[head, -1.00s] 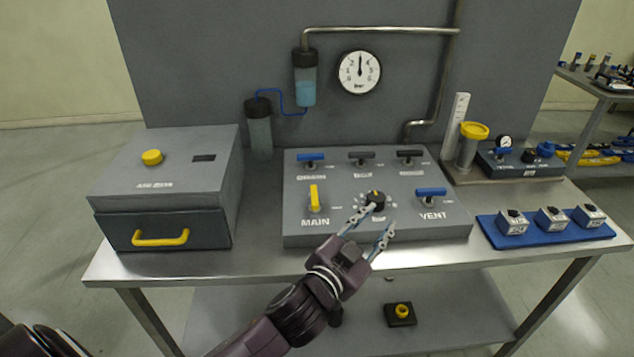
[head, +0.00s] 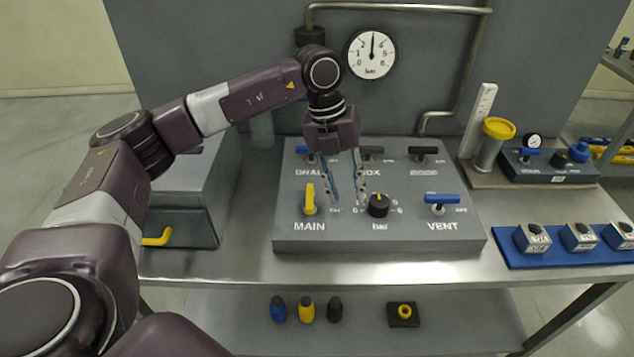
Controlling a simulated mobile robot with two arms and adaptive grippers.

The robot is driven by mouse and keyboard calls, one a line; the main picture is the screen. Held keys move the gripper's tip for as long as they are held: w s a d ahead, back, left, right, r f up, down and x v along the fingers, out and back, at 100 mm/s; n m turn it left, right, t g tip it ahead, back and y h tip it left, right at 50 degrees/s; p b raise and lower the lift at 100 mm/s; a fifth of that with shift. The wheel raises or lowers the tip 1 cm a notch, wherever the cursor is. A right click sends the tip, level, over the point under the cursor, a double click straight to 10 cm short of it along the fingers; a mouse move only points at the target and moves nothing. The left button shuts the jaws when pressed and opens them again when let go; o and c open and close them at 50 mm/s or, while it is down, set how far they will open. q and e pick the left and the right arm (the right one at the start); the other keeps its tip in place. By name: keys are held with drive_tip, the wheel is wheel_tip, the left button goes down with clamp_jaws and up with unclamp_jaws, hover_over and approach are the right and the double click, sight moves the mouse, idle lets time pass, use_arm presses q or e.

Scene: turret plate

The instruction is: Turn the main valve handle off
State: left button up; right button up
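The MAIN valve handle (head: 310,196) is a yellow lever on the grey panel's lower left. It points up the panel, above the MAIN label. My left gripper (head: 346,203) reaches in from the left and hangs fingers-down over the panel. Its two fingers are apart with nothing between them. It is right of the yellow handle, between it and the black bar knob (head: 378,205); I see no contact with the handle. The fingers and wrist hide parts of the panel's back row. My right gripper is not in view.
A blue VENT handle (head: 441,199) sits right of the knob. The gauge (head: 371,54) stands behind. A grey box with a yellow pull (head: 157,237) is on the left, partly behind my arm. A blue tray (head: 510,254) with small blocks is on the right.

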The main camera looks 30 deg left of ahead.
sight(310, 195)
use_arm(q)
drive_tip(key=a+y, duration=0.1)
drive_tip(key=a, duration=0.2)
drive_tip(key=a+r+n+y, duration=0.1)
drive_tip(key=a, duration=0.2)
drive_tip(key=a+r+n, duration=0.1)
drive_tip(key=a, duration=0.2)
drive_tip(key=shift+r+y, duration=0.15)
drive_tip(key=shift+y, duration=0.25)
drive_tip(key=shift+a+f, duration=0.15)
drive_tip(key=shift+f, duration=0.15)
wheel_tip(310, 195, down, 6)
drive_tip(key=shift+p, duration=1.15)
drive_tip(key=shift+f, duration=0.4)
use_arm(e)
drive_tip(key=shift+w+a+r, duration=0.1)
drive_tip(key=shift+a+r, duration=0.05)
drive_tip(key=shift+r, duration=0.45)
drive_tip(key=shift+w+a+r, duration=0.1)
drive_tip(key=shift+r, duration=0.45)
use_arm(q)
drive_tip(key=shift+c, duration=0.5)
clamp_jaws()
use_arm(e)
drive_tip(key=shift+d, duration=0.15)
